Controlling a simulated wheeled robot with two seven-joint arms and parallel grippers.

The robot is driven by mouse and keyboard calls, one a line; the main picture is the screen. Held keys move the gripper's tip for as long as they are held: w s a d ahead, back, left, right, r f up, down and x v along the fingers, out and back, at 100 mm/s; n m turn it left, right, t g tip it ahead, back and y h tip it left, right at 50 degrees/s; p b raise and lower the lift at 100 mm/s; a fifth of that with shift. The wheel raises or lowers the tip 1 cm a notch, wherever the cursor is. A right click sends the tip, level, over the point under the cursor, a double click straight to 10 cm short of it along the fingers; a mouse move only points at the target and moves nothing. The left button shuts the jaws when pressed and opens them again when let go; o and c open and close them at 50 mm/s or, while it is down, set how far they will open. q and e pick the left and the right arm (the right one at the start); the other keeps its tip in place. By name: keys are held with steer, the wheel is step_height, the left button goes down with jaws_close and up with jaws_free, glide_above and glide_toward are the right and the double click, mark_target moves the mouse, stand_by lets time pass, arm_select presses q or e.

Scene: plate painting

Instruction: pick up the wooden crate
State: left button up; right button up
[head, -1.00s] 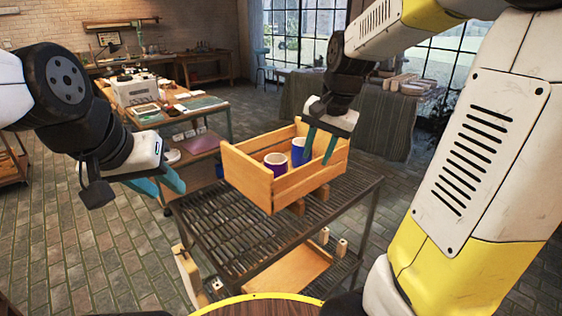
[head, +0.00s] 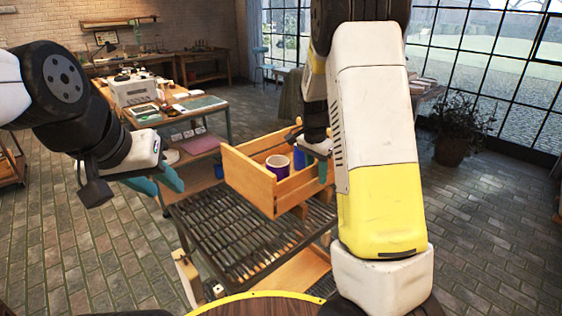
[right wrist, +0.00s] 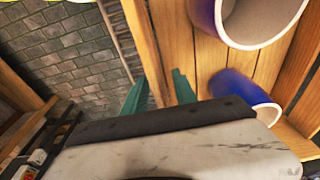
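The wooden crate (head: 250,182) rests above the slatted top of a dark metal cart in the head view. It holds a purple-and-white cup (head: 278,167) and a blue cup (head: 299,157). My right gripper (head: 322,172) is at the crate's right end, partly hidden by my right arm, which also covers that end. In the right wrist view the right gripper's teal fingers (right wrist: 160,88) stand on either side of a crate wall (right wrist: 150,45) and look open, with a gap around it. My left gripper (head: 163,186) is open and empty, left of the crate and apart from it.
The metal cart (head: 215,222) has a lower shelf with a wooden board (head: 300,270). Behind are a worktable (head: 205,105) with equipment and a potted plant (head: 460,130) by the windows. Brick floor is clear at left.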

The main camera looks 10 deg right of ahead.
step_height(320, 180, down, 2)
steer(key=shift+w+d+f, duration=0.1)
steer(key=shift+d+f, duration=0.05)
jaws_close()
stand_by(1.3)
steer(key=shift+w+r, duration=0.15)
steer(key=shift+r, duration=0.05)
